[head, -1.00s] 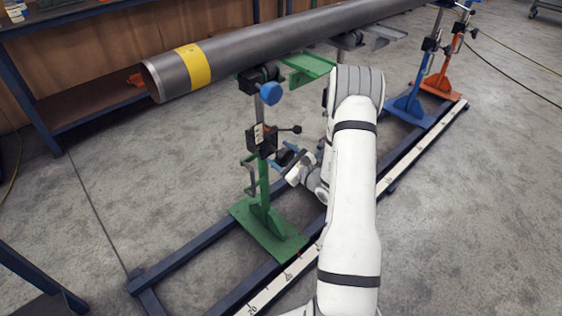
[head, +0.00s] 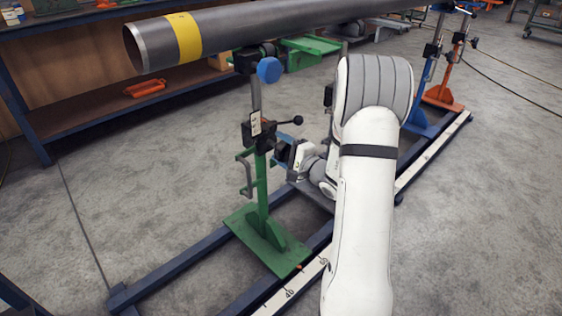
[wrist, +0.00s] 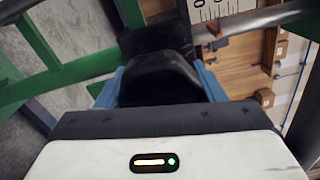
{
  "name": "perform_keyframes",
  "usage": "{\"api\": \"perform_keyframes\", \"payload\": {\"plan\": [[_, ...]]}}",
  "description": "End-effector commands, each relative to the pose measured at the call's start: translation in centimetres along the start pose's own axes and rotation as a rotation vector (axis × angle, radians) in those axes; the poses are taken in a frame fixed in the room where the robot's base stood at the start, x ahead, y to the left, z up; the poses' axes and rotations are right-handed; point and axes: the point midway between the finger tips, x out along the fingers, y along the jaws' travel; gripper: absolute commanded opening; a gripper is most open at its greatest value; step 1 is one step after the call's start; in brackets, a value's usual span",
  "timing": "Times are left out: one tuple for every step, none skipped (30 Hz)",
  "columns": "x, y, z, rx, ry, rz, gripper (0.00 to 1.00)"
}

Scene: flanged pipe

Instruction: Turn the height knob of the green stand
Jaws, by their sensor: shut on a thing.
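The green stand (head: 262,190) stands at the middle left of the head view, upright on its green foot plate, under the pipe (head: 225,30). My gripper (head: 282,153) is at the right side of its post, just below the black clamp block (head: 257,130). In the wrist view, a black rounded knob (wrist: 155,78) sits between the blue fingers of my gripper (wrist: 158,88), which are shut on it. In the head view the knob is hard to make out at the gripper. A green bar of the stand (wrist: 65,75) crosses the left of the wrist view.
A black ball-ended lever (head: 297,120) sticks out just above my gripper, and a blue knob (head: 269,70) is higher up. A crank handle (head: 245,175) hangs at the post's left. Blue floor rails (head: 185,258) run beneath. A blue stand (head: 420,110) and an orange stand (head: 443,92) are farther back.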

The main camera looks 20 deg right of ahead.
Motion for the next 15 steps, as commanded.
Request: {"api": "perform_keyframes", "payload": {"plan": [[-0.03,0.76,-0.12,-0.042,0.0,-0.001,0.39],[-0.03,0.71,-0.12,-0.067,0.0,-0.001,0.39],[-0.03,0.69,-0.11,-0.099,0.0,0.0,0.39],[-0.03,0.64,-0.09,-0.123,0.0,-0.001,0.39],[-0.02,0.57,-0.07,-0.146,0.0,-0.001,0.39],[-0.02,0.53,-0.06,-0.175,0.0,0.0,0.39],[-0.02,0.51,-0.05,-0.195,0.0,0.001,0.39],[-0.02,0.48,-0.04,-0.215,0.0,0.001,0.39],[-0.02,0.41,-0.02,-0.239,-0.001,0.001,0.39],[-0.01,0.37,-0.01,-0.257,-0.001,0.001,0.39],[-0.01,0.34,0.01,-0.272,-0.001,0.001,0.39],[-0.01,0.32,0.02,-0.292,-0.001,0.002,0.39],[0.0,0.3,0.02,-0.305,-0.002,0.002,0.39],[0.0,0.28,0.03,-0.318,-0.002,0.002,0.39],[0.0,0.25,0.04,-0.333,-0.002,0.002,0.39]]}}
